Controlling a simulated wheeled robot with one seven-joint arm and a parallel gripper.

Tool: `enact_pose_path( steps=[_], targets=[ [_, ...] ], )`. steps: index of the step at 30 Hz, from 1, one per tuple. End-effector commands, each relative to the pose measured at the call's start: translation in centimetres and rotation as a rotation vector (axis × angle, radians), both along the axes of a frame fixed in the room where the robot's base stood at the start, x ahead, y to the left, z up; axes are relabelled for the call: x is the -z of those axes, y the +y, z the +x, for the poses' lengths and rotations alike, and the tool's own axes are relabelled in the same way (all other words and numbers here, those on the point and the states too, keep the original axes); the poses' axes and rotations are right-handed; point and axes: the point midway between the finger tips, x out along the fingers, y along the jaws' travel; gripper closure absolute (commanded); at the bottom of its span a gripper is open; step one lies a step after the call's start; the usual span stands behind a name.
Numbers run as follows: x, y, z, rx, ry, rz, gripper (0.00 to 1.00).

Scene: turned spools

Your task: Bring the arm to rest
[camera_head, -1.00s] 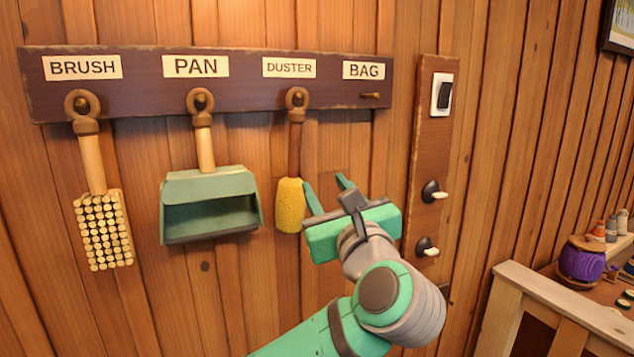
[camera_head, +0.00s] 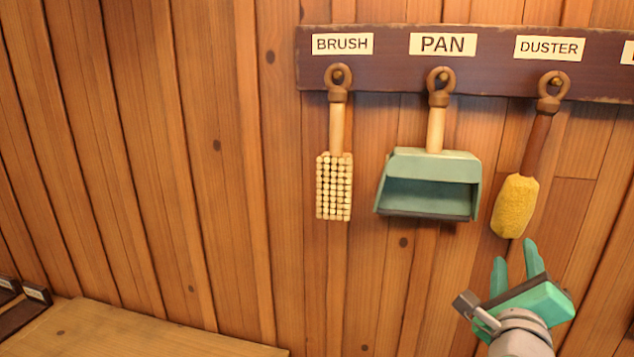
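My gripper (camera_head: 515,264) is at the lower right of the head view, pointing up toward the wall. Its two green fingers stand apart with nothing between them. It is below the yellow duster (camera_head: 515,206), with a small gap in the picture between fingertips and duster. Most of my arm is out of the frame.
A dark rack (camera_head: 390,75) on the plank wall carries labels. A brush (camera_head: 334,186), a green pan (camera_head: 428,184) and the duster hang from its pegs. A wooden surface (camera_head: 130,335) lies at lower left, beside a dark labelled tray (camera_head: 20,310). The wall left of the brush is bare.

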Motion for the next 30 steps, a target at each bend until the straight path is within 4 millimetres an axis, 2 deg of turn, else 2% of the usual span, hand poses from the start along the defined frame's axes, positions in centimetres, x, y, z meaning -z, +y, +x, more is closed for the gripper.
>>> enact_pose_path(
  steps=[1,9,16,23,30],
  targets=[
    [1.7,0.5,0.3,0.006,0.044,-0.054,0.6],
    [8.9,3.1,1.0,0.021,0.23,-0.355,0.6],
    [15.2,6.1,0.6,0.004,0.374,-0.607,0.6],
    [21.5,9.6,-0.8,-0.036,0.498,-0.849,0.6],
    [27.8,13.5,-3.7,-0.095,0.601,-1.094,0.6]
  ],
)
